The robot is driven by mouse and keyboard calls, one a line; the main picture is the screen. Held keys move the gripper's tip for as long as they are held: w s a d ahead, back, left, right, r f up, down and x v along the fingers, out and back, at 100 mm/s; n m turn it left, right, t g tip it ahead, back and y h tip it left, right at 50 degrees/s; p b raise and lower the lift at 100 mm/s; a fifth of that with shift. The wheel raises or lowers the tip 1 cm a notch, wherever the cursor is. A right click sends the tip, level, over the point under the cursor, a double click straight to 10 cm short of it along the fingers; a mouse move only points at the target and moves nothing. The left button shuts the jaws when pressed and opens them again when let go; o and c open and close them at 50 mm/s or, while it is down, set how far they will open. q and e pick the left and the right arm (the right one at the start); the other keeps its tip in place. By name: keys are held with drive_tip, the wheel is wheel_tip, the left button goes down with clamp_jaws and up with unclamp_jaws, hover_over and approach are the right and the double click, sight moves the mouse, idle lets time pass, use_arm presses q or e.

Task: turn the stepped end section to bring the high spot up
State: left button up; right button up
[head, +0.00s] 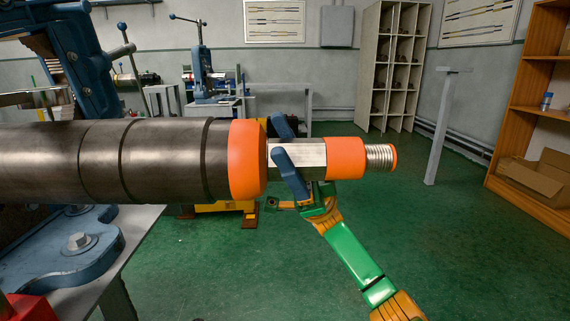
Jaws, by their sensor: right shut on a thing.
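A large dark steel pipe (160,159) lies level from the left edge to the middle. Its end carries an orange collar (247,159). To the right of the collar is the stepped end section (312,156), with bare metal flats, an orange band (345,158) and a threaded tip (378,158). My right gripper (285,158) comes from below right. Its blue fingers are shut on the bare metal part, one in front and one behind, just right of the collar. No high spot can be made out. My left gripper is not in view.
A blue vise (80,70) and its base (75,248) stand at left on a grey bench. A grey post (440,125) and a wooden shelf (530,120) stand at right. Another vise (205,72) is at the back. Green floor is clear at lower right.

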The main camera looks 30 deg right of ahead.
drive_tip(key=shift+n+g+h, duration=0.9)
drive_tip(key=shift+n+g, duration=0.1)
drive_tip(key=shift+n, duration=0.2)
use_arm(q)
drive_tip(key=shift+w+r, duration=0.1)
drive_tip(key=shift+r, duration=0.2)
use_arm(e)
drive_tip(key=shift+s+a+f+n+g+h, duration=0.1)
drive_tip(key=shift+n+g+h, duration=0.35)
drive_tip(key=shift+n+h, duration=0.1)
drive_tip(key=shift+s+a+n+g+h, duration=0.1)
drive_tip(key=shift+n+g+h, duration=0.35)
drive_tip(key=shift+n, duration=0.1)
drive_tip(key=o, duration=1.4)
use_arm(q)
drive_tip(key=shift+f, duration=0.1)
use_arm(e)
drive_tip(key=shift+f, duration=0.1)
